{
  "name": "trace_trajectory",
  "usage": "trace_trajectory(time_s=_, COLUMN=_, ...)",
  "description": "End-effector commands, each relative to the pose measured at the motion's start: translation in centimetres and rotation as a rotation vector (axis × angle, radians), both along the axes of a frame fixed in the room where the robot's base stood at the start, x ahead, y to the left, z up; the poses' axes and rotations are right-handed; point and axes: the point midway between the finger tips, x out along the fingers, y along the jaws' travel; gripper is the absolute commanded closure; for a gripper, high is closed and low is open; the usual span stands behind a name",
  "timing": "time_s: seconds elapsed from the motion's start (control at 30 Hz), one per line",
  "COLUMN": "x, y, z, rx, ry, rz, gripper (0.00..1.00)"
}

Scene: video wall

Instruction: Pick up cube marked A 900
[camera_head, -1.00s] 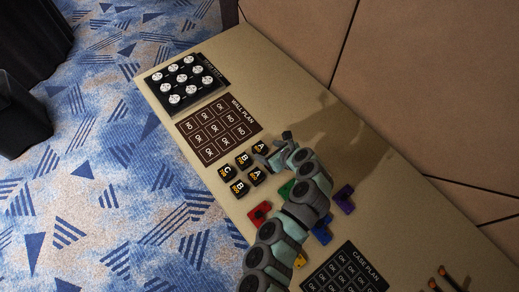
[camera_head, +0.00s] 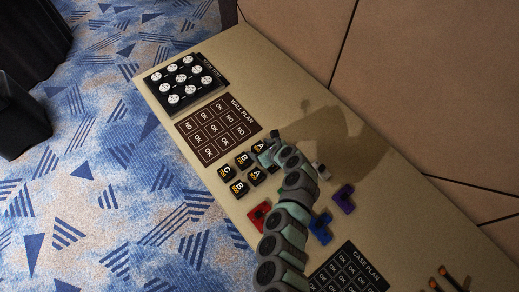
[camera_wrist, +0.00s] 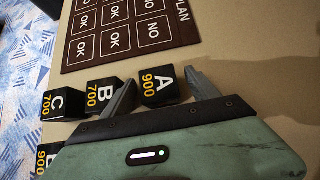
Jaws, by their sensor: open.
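The cube marked A 900 (camera_wrist: 158,88) is black with a white letter and yellow number. In the wrist view it lies between the two spread fingers of my gripper (camera_wrist: 163,80), with visible gaps on both sides. In the head view, the cube (camera_head: 259,146) is at the upper right of a small cube group, and my gripper (camera_head: 267,153) is right over its lower-right side, partly hiding it. My gripper is open and empty. Whether the fingertips are down to the table height cannot be told.
Close left is the B 700 cube (camera_wrist: 104,92), near the left finger, then the C 700 cube (camera_wrist: 62,103). Another A cube (camera_head: 257,176) stands near my arm. The wall plan board (camera_head: 218,129) lies beyond. Red (camera_head: 259,213), blue (camera_head: 320,228) and purple (camera_head: 344,199) blocks lie by my arm.

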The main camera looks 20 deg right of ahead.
Motion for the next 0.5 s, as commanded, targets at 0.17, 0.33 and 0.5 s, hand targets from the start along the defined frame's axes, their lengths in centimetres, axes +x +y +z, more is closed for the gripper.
trace_trajectory(time_s=0.17, x=0.02, y=0.01, z=0.01, rx=0.000, ry=0.000, rz=0.000, gripper=0.31)
trace_trajectory(time_s=0.33, x=0.01, y=0.01, z=0.00, rx=0.000, ry=0.000, rz=0.000, gripper=0.43)
trace_trajectory(time_s=0.5, x=0.01, y=0.03, z=0.01, rx=-0.001, ry=0.000, rz=0.001, gripper=0.57)
